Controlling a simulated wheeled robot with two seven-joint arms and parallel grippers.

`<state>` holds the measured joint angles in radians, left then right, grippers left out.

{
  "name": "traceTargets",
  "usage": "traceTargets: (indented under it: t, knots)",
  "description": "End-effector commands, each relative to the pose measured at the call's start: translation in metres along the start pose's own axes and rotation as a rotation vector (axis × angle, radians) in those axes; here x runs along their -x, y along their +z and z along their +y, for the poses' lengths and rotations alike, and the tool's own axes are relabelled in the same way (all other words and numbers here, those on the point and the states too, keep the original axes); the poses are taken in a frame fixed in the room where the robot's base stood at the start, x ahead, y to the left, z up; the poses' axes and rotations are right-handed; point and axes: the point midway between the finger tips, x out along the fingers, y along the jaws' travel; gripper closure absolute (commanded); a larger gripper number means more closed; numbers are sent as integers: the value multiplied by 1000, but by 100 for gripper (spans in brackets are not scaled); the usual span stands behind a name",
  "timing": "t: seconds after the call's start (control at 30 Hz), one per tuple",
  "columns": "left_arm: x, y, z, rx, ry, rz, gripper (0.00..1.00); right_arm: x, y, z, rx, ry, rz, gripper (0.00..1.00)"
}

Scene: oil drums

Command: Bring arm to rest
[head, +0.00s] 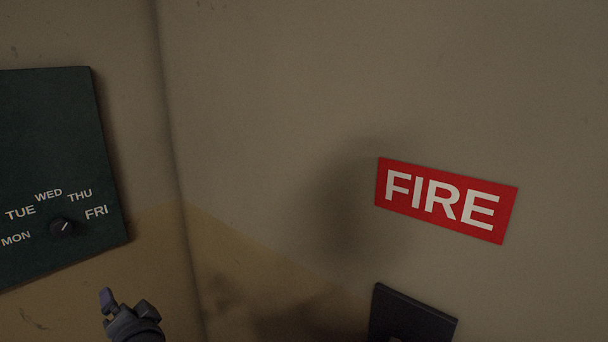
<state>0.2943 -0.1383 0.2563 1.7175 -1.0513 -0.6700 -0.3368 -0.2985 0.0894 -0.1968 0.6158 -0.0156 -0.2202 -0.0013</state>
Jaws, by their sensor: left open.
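My left gripper (126,304) is at the bottom left of the head view, in front of the beige wall and below the dark green panel. It is open, and nothing shows between its fingers. Only its end shows; the rest of the arm is cut off by the lower edge. My right gripper does not show.
A dark green panel (45,140) with weekday labels and a black knob (61,227) is on the left wall. A red FIRE sign (446,200) is on the right wall (290,120), above a dark box (411,315). A wall corner runs between them.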

Motion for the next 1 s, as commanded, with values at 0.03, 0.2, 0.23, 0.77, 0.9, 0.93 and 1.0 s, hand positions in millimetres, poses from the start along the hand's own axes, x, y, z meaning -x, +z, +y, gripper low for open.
traceTargets:
  t: [0.03,0.2,0.23,0.77,0.9,0.93,1.0]
  knots:
    - [0,2,13,-5,27,7,9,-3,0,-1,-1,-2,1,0]
    - [6,13,72,-11,160,41,9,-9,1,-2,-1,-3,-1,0]
    - [8,16,85,-12,191,48,9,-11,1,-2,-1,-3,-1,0]
    - [195,253,387,53,1048,-234,9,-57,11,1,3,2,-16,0]
    - [276,352,409,81,1195,-467,9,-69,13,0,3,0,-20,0]
    - [290,370,409,84,1212,-511,9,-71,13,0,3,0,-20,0]
    - [315,401,407,91,1238,-597,9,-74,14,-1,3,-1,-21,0]
